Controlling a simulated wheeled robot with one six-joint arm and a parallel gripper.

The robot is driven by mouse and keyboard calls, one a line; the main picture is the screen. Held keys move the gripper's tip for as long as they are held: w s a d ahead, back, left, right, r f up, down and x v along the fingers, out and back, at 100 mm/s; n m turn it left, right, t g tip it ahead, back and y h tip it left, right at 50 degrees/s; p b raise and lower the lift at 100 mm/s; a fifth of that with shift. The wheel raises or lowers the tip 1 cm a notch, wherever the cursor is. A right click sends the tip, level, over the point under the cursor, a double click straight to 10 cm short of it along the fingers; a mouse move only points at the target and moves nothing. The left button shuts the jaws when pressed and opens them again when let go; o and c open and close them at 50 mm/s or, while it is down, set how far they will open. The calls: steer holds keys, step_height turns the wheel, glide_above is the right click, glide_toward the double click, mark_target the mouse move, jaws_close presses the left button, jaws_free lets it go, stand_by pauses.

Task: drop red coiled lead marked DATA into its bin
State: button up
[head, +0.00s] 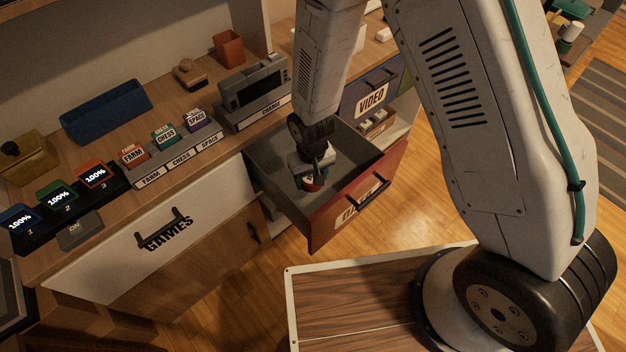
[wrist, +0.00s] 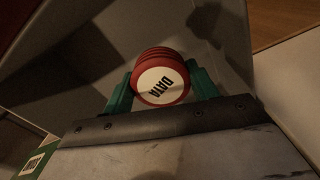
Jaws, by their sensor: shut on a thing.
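The red coiled lead (wrist: 161,80) with a white face marked DATA is between the green fingers of my gripper (wrist: 160,90) in the wrist view. My gripper is shut on it. In the head view my gripper (head: 314,176) reaches down inside an open drawer with a red front (head: 338,208), and a bit of the red lead (head: 311,186) shows there. The drawer front has a label, partly covered by its black handle, so I cannot read all of it. Grey drawer walls surround the lead. I cannot tell whether the lead touches the drawer floor.
A closed blue drawer marked VIDEO (head: 371,97) is beyond the open one. A white front marked GAMES (head: 150,238) is at the left. The counter holds a grey charger (head: 254,91), game cartridges (head: 165,136) and a blue tray (head: 105,111).

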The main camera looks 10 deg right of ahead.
glide_above(310, 204)
step_height(310, 204, down, 6)
steer(key=shift+r, duration=0.25)
steer(key=shift+f, duration=2.45)
steer(key=o, duration=1)
steer(key=shift+f, duration=0.15)
